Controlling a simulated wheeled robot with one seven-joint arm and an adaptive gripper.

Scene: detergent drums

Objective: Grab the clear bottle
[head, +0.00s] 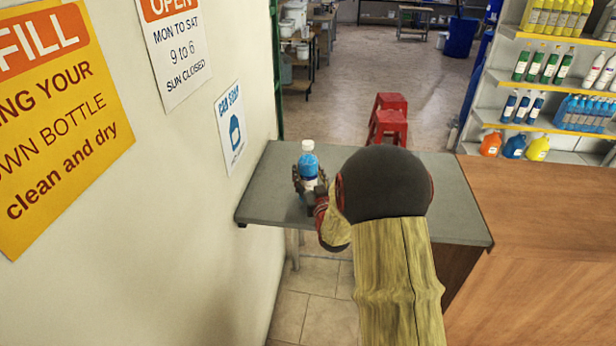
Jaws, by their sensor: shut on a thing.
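The clear bottle (308,161) has a white cap and a blue upper part, with a pale area lower down. It is upright over the left part of the grey counter (455,196). My gripper (309,184) is shut on the bottle around its lower half. The fingers and my arm hide part of the bottle's base, so I cannot tell whether it touches the counter.
The wall with posters (232,125) stands close on the left. A wooden counter (545,255) adjoins on the right. Shelves (560,85) with several bottles are at the back right. Red stools (388,122) stand behind. The grey counter's right part is clear.

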